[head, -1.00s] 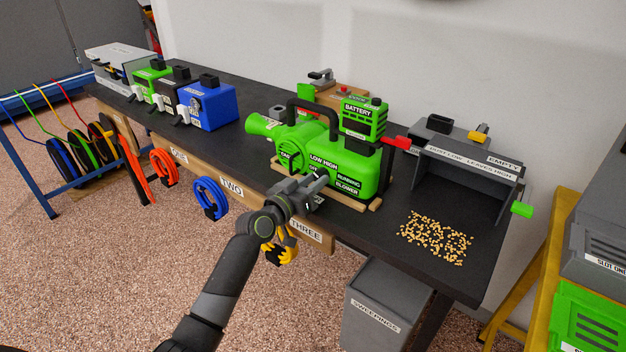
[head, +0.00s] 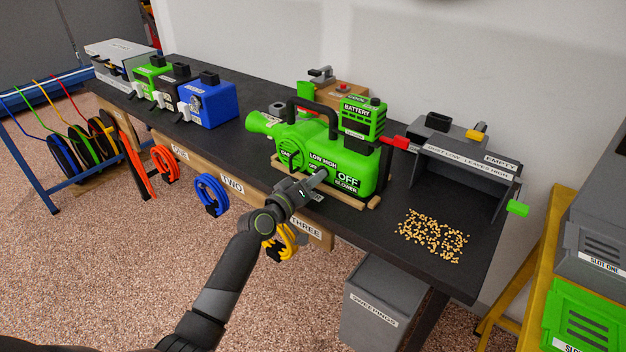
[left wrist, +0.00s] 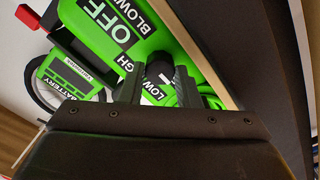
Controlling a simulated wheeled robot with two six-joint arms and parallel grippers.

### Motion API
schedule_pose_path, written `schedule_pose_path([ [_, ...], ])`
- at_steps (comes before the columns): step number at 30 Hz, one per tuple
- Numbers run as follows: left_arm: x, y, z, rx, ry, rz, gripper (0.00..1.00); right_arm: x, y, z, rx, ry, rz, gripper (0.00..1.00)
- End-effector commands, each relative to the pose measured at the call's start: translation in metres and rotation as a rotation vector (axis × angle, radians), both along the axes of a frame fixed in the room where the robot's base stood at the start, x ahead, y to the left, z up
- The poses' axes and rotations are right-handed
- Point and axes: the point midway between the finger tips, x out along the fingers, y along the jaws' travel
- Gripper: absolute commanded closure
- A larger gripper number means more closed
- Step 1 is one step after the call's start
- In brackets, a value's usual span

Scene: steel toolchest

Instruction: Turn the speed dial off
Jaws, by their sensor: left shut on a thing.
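The green blower (head: 353,175) stands on its wooden base on the dark bench, and its label reads OFF. The OFF label also shows in the left wrist view (left wrist: 104,20). The speed dial (left wrist: 159,68) is a dark knob on the blower's front, near the LOW and HIGH marks. My left gripper (head: 319,177) reaches the blower's front from below. In the left wrist view its two fingers (left wrist: 157,84) are on either side of the dial, shut on it. The fingers and wrist hide most of the dial in the head view. My right gripper is not in view.
Tan pellets (head: 432,235) are scattered on the bench right of the blower, in front of a grey bin (head: 465,165) marked EMPTY. A grey sweepings bin (head: 375,305) stands below. Coloured cord loops (head: 211,193) hang along the bench front.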

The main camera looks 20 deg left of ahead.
Motion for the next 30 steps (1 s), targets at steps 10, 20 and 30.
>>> schedule_pose_path([
  [10,0.0,0.0,-0.001,-0.004,0.003,0.0,0.93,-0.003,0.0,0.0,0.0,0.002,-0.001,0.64],
  [20,0.0,0.0,0.0,-0.001,0.002,0.0,0.48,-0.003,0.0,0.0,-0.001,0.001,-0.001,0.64],
  [30,-0.024,0.01,-0.001,0.001,0.003,0.001,0.48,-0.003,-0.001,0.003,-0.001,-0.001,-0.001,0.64],
])
